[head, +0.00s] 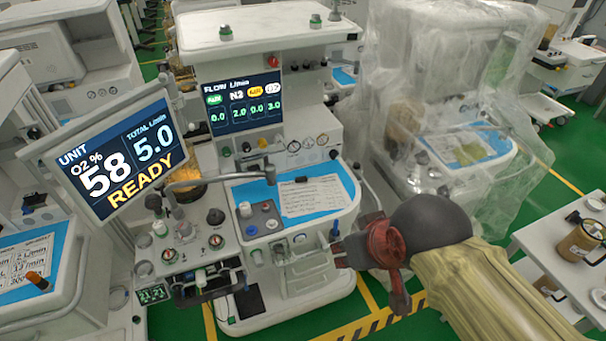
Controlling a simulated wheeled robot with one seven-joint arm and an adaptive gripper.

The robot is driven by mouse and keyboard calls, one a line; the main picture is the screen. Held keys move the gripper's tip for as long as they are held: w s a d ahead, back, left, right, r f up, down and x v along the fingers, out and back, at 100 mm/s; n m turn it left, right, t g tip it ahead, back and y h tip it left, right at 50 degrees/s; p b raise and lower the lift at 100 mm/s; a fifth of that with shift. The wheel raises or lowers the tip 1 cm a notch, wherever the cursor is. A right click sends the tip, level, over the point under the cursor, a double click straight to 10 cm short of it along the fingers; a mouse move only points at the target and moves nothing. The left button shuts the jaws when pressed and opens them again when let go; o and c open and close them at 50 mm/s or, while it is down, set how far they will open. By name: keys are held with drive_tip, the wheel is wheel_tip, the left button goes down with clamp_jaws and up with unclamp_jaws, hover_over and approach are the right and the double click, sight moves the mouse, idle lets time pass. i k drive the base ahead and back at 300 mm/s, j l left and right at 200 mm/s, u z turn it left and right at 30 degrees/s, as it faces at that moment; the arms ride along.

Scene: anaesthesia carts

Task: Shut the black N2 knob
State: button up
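The anaesthesia cart stands in the middle of the head view, with a dark flow display (240,103) on its upright panel. The display reads 2.0 under N2, 3.0 in the rightmost column and 0.0 in the other two. A row of small knobs sits below it. The black N2 knob (246,147) appears to be the second from the left, beside a green one; it is small, and its turn position cannot be told. My gripper (367,279) is at the lower right, in front of the cart and well away from the knobs. Its dark fingers are spread, with nothing between them.
A tilted monitor (112,158) reading 58, 5.0 and READY stands left of the knobs. A bent hose (215,178) and a blue-lined worktop (338,191) lie below them. A plastic-covered cart (450,110) stands at right, and a side table (540,240) with jugs at far right.

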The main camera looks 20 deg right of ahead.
sight(246, 146)
drive_tip(key=i+j+z, duration=0.1)
drive_tip(key=j, duration=0.25)
drive_tip(key=i+j+z, duration=0.1)
drive_tip(key=j, duration=0.3)
drive_tip(key=i+j+z, duration=0.1)
drive_tip(key=j, duration=0.3)
drive_tip(key=i+j+z, duration=0.1)
drive_tip(key=j, duration=0.3)
